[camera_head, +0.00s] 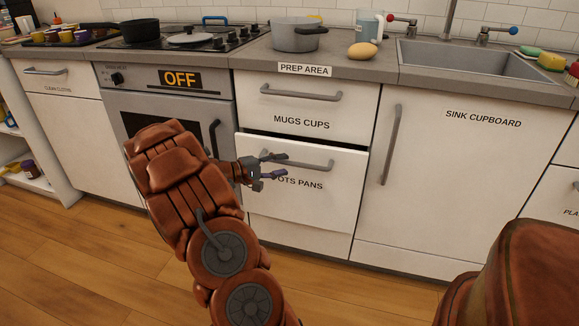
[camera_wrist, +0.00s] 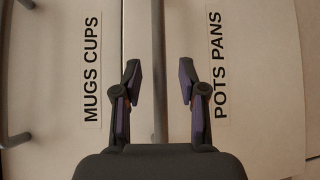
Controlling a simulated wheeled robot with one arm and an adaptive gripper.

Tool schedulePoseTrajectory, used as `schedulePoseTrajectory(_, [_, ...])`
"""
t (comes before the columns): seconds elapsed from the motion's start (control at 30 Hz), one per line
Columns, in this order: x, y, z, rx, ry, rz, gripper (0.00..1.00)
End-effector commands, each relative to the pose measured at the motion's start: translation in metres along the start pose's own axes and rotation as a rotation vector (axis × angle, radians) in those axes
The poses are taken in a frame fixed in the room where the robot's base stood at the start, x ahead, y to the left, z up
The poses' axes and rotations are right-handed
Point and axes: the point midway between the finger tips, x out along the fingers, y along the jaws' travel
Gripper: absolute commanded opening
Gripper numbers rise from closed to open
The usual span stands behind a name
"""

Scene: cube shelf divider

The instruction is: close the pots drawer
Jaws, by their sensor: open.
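The pots drawer (camera_head: 335,200) is the lower white front labelled "POTS PANS". It stands slightly out from the cabinet, with a dark gap along its top edge. Its grey bar handle (camera_head: 320,165) runs across its upper part. My gripper (camera_head: 285,165) is open in front of the drawer, at the handle's left half, and partly covers the handle and label. In the wrist view my gripper (camera_wrist: 160,78) has its fingers apart on either side of the handle (camera_wrist: 158,50). Contact with the handle cannot be told.
The mugs drawer (camera_head: 330,110) above looks shut, and its handle (camera_head: 300,92) sticks out. The sink cupboard (camera_head: 460,180) is to the right, the oven (camera_head: 160,115) to the left. A pot (camera_head: 295,38) stands on the counter. The wooden floor (camera_head: 90,260) looks clear.

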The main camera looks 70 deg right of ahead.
Motion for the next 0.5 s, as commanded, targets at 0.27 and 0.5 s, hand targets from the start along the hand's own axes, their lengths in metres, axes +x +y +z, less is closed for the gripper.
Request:
schedulePoseTrajectory(0.27, [0.030,0.000,0.001,0.000,-0.002,0.002,0.41])
schedulePoseTrajectory(0.5, [0.035,0.001,0.001,0.000,-0.001,0.001,0.41])
